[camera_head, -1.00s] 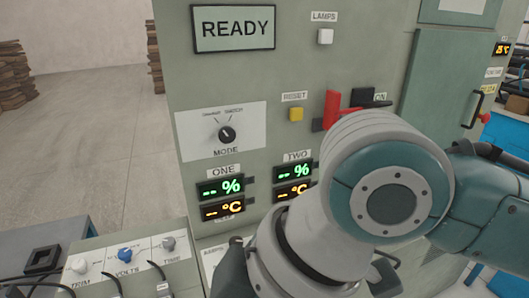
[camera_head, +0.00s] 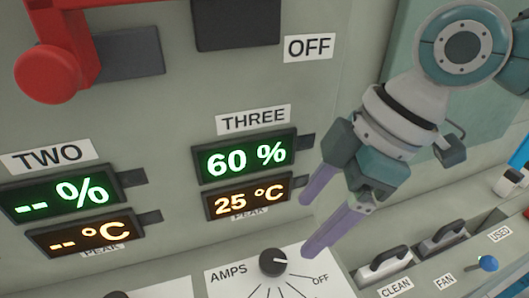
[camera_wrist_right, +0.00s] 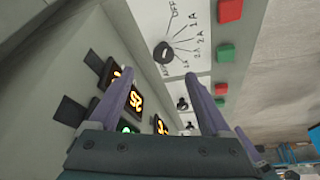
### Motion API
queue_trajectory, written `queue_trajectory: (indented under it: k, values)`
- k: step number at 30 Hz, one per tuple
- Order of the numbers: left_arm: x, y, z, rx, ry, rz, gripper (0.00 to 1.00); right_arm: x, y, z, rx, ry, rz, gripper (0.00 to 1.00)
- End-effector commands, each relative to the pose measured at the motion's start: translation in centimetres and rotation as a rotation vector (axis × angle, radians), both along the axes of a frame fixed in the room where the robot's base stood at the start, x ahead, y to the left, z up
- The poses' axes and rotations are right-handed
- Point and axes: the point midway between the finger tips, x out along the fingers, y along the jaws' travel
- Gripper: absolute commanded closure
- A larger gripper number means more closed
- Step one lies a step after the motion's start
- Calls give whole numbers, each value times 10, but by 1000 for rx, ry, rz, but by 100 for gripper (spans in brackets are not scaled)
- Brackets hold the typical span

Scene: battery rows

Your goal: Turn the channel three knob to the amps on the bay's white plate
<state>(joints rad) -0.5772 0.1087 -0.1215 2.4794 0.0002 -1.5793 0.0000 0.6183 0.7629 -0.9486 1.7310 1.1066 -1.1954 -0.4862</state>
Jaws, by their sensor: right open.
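The channel three knob (camera_head: 274,262) is black and round with a pale pointer mark facing right, toward the OFF side. It sits on a white AMPS scale plate (camera_head: 226,288) below the THREE readouts. It also shows in the right wrist view (camera_wrist_right: 163,53), with OFF, 1A and 2A marks around it. My right gripper (camera_head: 311,222) is open and empty, its purple fingers above and right of the knob, apart from it. Its fingers also show in the right wrist view (camera_wrist_right: 158,78). My left gripper is not in view. I cannot make out a separate white plate stating the amps.
The THREE readouts show 60 % (camera_head: 246,159) and 25 °C (camera_head: 248,200). The TWO readouts (camera_head: 66,197) show dashes. A red lever (camera_head: 55,70) stands out at upper left. CLEAN (camera_head: 385,263) and FAN (camera_head: 442,240) switches lie right of the knob.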

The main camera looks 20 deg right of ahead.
Motion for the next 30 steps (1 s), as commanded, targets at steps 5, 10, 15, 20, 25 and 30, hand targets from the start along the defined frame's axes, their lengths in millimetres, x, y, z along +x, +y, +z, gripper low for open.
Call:
queue_trajectory:
  k: [5, 10, 15, 20, 25, 30]
  values:
    - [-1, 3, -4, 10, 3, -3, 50, 3, 11, -25, 2, 3, 0, 18]
    - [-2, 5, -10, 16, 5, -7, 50, 8, 22, -56, 2, 2, 0, 18]
    - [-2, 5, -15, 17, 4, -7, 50, 11, 31, -79, 0, 1, 0, 18]
    - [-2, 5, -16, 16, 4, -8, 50, 12, 34, -87, 0, 0, 1, 18]
    - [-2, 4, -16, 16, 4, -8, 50, 13, 34, -88, 0, 0, 1, 18]
    - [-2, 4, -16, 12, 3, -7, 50, 13, 34, -87, 0, 0, 1, 28]
